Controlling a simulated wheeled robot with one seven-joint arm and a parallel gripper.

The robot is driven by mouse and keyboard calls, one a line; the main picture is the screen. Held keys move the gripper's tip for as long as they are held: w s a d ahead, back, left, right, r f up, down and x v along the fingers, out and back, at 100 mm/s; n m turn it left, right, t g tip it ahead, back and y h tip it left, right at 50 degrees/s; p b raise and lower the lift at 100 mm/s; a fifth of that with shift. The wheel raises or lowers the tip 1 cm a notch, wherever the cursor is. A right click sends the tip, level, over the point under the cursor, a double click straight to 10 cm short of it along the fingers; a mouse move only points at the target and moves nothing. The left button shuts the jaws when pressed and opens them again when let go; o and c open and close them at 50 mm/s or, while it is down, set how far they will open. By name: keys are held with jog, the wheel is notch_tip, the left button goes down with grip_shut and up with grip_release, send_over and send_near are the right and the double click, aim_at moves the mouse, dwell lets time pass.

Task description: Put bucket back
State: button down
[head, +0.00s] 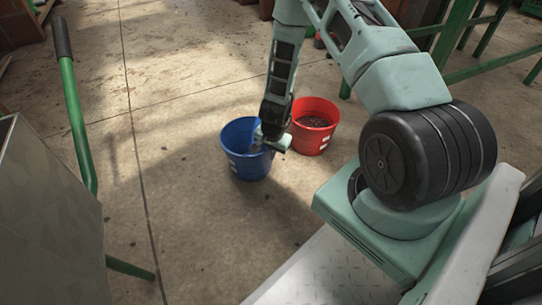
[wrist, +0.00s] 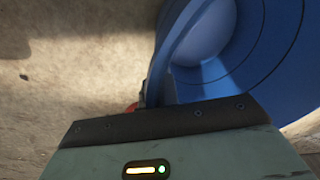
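A blue bucket (head: 238,165) stands upright on the concrete floor and looks empty. A red bucket (head: 322,138) with dark contents stands just behind and right of it. My gripper (head: 268,141) is down at the blue bucket's right rim, partly over its opening. In the wrist view the blue bucket's inside (wrist: 245,75) fills the upper right, and its rim runs down behind my gripper (wrist: 150,128). The fingertips are hidden, so I cannot tell whether they are apart or closed on the rim.
A green handle with a black grip (head: 72,110) and a grey metal panel (head: 45,220) stand at the left. Green metal framing (head: 465,50) is at the upper right. The floor left of and behind the buckets is clear.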

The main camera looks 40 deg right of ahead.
jog(key=shift+r, duration=0.1)
jog(key=c, duration=1.7)
grip_release()
notch_tip(320, 180, up, 12)
jog(key=s+p, duration=0.2)
jog(key=p, duration=0.5)
jog(key=a+r+n+y, duration=0.1)
jog(key=a+r+n, duration=0.4)
jog(key=a+r, duration=0.4)
jog(key=a+r+n+y, duration=0.2)
jog(key=a+r+n, duration=0.2)
jog(key=a+r, duration=0.55)
jog(key=s+a+r+n, duration=0.3)
jog(key=s+n, duration=0.1)
jog(key=s, duration=0.3)
jog(key=s+a+r+n+g+h, duration=0.1)
jog(key=s+a+r+n, duration=0.3)
jog(key=s, duration=0.3)
jog(key=s+a+r+n, duration=0.3)
jog(key=s+r+n, duration=0.1)
jog(key=s, duration=0.2)
jog(key=shift+s+a+h, duration=0.4)
